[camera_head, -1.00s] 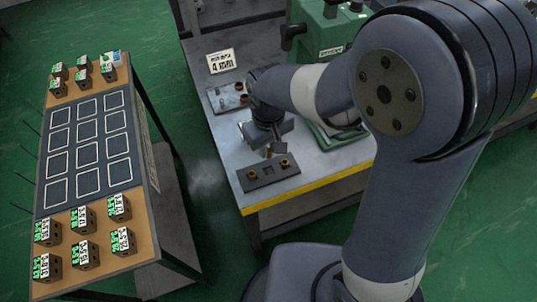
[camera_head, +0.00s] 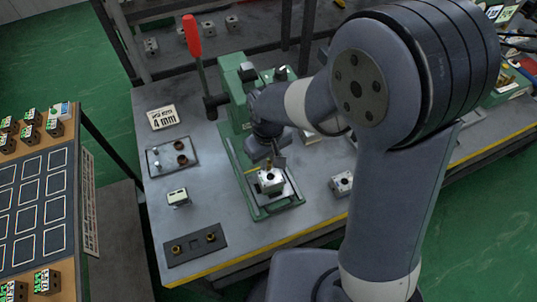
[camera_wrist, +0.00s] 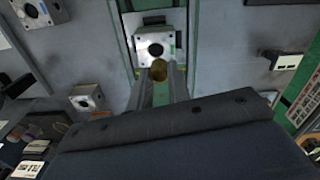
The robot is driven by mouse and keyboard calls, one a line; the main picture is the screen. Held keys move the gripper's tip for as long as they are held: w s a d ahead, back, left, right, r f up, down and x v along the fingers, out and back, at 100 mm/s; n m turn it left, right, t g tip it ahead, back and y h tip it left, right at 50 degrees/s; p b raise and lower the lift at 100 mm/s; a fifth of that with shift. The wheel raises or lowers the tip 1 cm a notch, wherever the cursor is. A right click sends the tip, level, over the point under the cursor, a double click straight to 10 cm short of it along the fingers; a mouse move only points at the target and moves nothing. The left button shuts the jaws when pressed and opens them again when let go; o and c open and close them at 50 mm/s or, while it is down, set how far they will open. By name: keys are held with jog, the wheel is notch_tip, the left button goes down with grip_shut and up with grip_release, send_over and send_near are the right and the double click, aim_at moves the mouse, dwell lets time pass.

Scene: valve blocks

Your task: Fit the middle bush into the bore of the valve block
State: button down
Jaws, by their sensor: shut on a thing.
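The valve block (camera_head: 271,187) is a light grey block standing on the green press base, and its dark bore faces up. It also shows in the wrist view (camera_wrist: 144,62). My gripper (camera_wrist: 161,74) is shut on a brass bush (camera_wrist: 159,71), which sits between the two fingertips. In the wrist view the bush appears just below the bore, apart from it in the picture; the height gap is hard to tell. In the head view my gripper (camera_head: 273,160) is just above the block. The dark bush holder (camera_head: 183,257) has brass bushes at its two ends and none in the middle.
A green press (camera_head: 232,75) with a red-handled lever (camera_head: 191,38) stands behind the block. Another block (camera_head: 342,182) is to the right. A small labelled block (camera_head: 178,198) and a plate with dark rings (camera_head: 158,163) are to the left. The bench front is mostly clear.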

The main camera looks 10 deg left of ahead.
aim_at(270, 161)
jog(key=shift+w+d, duration=0.3)
jog(key=shift+f+b, duration=2.15)
jog(key=shift+f, duration=0.4)
jog(key=shift+f+b, duration=0.6)
dwell(0.4)
jog(key=c, duration=1.3)
grip_release()
jog(key=shift+o, duration=0.2)
notch_tip(270, 161, up, 11)
jog(key=shift+f, duration=0.1)
